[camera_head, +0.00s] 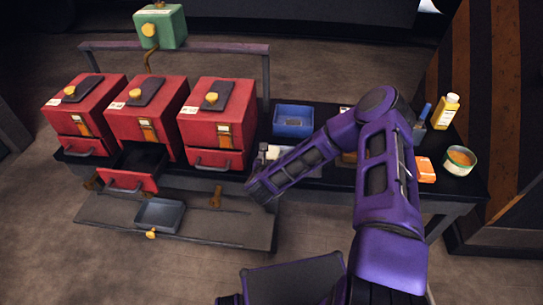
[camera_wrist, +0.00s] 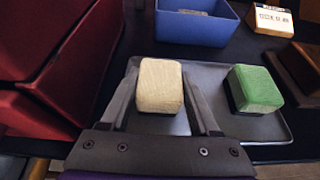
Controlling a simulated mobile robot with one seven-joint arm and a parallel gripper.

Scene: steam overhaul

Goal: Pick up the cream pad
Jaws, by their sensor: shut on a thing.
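The cream pad (camera_wrist: 160,84) is a rounded block in the middle of the wrist view, between the two grey fingers of my gripper (camera_wrist: 160,96). My gripper is shut on it, one finger along each side. The pad is over a shallow grey tray (camera_wrist: 212,73); I cannot tell whether it touches the tray or is slightly raised. A green pad (camera_wrist: 256,87) with a dark base sits to its right on the same tray, apart from my gripper. In the head view my purple arm hides most of this spot.
A blue bin (camera_head: 293,121) stands behind the tray. Red cabinets (camera_head: 219,125) stand close on the left; the middle one's lower drawer (camera_head: 131,180) is pulled out. An orange box (camera_head: 425,170), a round tin (camera_head: 459,161) and a yellow bottle (camera_head: 445,111) stand at the table's right end.

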